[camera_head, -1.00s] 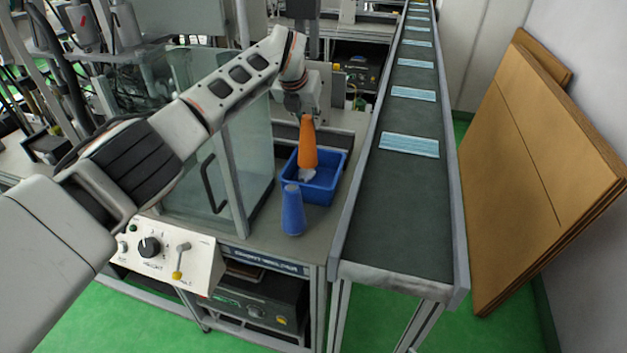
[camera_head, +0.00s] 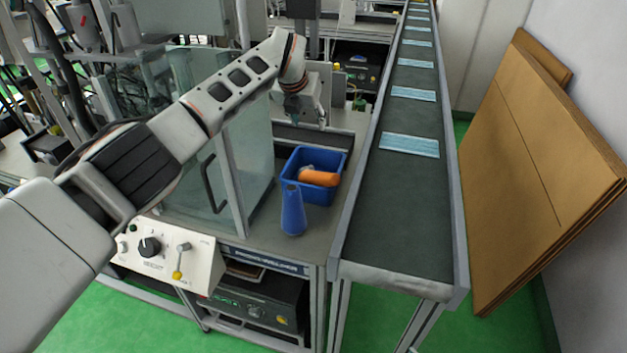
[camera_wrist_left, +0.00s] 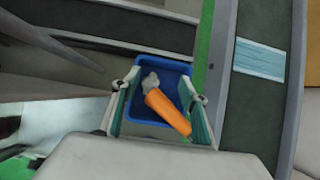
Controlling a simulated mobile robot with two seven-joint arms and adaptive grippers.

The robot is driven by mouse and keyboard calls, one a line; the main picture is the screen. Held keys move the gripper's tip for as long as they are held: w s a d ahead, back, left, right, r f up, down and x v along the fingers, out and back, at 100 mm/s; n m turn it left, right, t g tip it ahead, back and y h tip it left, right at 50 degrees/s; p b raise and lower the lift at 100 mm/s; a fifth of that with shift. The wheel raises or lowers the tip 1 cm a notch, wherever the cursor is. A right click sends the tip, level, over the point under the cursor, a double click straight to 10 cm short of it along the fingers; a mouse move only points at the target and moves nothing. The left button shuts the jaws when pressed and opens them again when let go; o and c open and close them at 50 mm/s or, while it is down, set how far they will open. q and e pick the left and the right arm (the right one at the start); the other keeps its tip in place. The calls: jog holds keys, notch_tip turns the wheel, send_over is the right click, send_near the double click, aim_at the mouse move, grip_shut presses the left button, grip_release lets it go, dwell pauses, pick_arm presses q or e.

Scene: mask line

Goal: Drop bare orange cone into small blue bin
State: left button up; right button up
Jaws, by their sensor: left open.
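The orange cone (camera_head: 319,177) lies on its side inside the small blue bin (camera_head: 316,193). A whitish lump (camera_wrist_left: 150,82) lies in the bin beside the cone's end. The wrist view also shows the cone (camera_wrist_left: 167,112) slanting across the bin (camera_wrist_left: 143,129). My left gripper (camera_head: 307,121) is open and empty above the bin's far side, apart from the cone. In the wrist view its two fingers stand on either side of the bin. My right gripper is in neither view.
A blue cone (camera_head: 293,211) stands upright on the table just in front of the bin. A glass door with a dark handle (camera_head: 211,185) is left of it. A conveyor (camera_head: 398,215) with several blue masks runs along the right. Cardboard sheets (camera_head: 540,170) lean against the wall.

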pick_arm(q)
jog(key=v, duration=1.1)
jog(key=shift+s+r, duration=0.2)
jog(key=shift+s, duration=0.05)
